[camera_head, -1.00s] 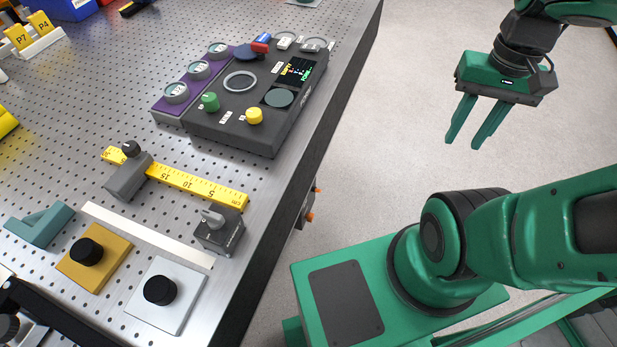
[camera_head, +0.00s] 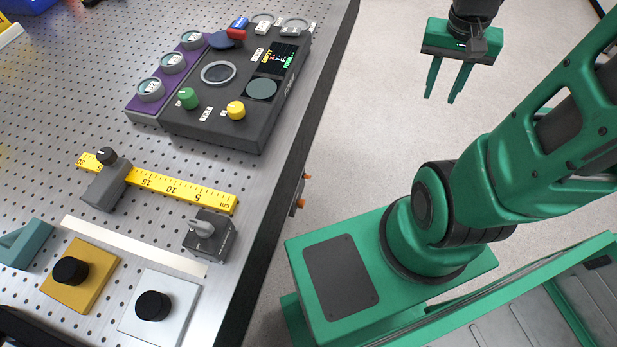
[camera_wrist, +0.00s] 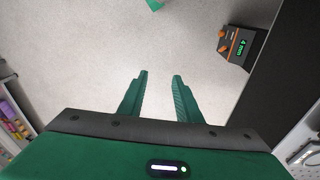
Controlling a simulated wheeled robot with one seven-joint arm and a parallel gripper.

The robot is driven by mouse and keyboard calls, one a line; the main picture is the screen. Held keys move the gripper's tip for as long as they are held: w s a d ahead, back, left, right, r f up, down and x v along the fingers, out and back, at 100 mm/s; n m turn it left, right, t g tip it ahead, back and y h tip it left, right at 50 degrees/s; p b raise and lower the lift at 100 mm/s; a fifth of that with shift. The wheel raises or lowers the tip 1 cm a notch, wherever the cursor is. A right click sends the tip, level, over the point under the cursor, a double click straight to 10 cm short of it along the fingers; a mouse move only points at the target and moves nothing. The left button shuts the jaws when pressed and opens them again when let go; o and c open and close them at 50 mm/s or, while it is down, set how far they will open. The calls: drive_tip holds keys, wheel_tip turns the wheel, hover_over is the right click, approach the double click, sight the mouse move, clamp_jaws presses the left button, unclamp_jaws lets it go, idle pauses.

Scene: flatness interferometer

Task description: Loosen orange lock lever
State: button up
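A small dark device is fixed to the side of the table. In the head view its orange parts (camera_head: 302,190) stick out past the table edge, and the rest is mostly hidden. In the wrist view the device (camera_wrist: 237,50) shows at the upper right with a green display and two orange parts (camera_wrist: 222,40). I cannot tell which of these is the lock lever. My gripper (camera_head: 441,99) is open and empty over the floor, right of the table. Its fingers (camera_wrist: 160,76) are parallel and apart, well clear of the device.
The perforated metal table (camera_head: 50,130) fills the left. On it are a dark control box (camera_head: 180,120), a yellow ruler (camera_head: 185,188) with a slider, a grey knob block (camera_head: 208,235), and gold (camera_head: 85,290) and white (camera_head: 180,300) plates. The floor (camera_head: 370,120) between table and arm is clear.

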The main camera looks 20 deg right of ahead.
drive_tip(key=w+d+f+m+t, duration=0.1)
drive_tip(key=w+d+f+m, duration=0.1)
drive_tip(key=w+f, duration=1.15)
drive_tip(key=m+t+y, duration=0.2)
drive_tip(key=m+t, duration=0.3)
drive_tip(key=m, duration=0.4)
hover_over(309, 176)
drive_tip(key=s+d, duration=0.2)
drive_tip(key=d, duration=0.5)
wheel_tip(309, 176, down, 35)
drive_tip(key=s+a+f+m+t, duration=0.2)
drive_tip(key=s+a+f+m, duration=0.1)
drive_tip(key=a+f+m, duration=0.3)
drive_tip(key=shift+n, duration=0.6)
drive_tip(key=x, duration=1)
drive_tip(key=shift+a+f, duration=0.15)
drive_tip(key=shift+f, duration=0.05)
drive_tip(key=shift+c, duration=0.3)
clamp_jaws()
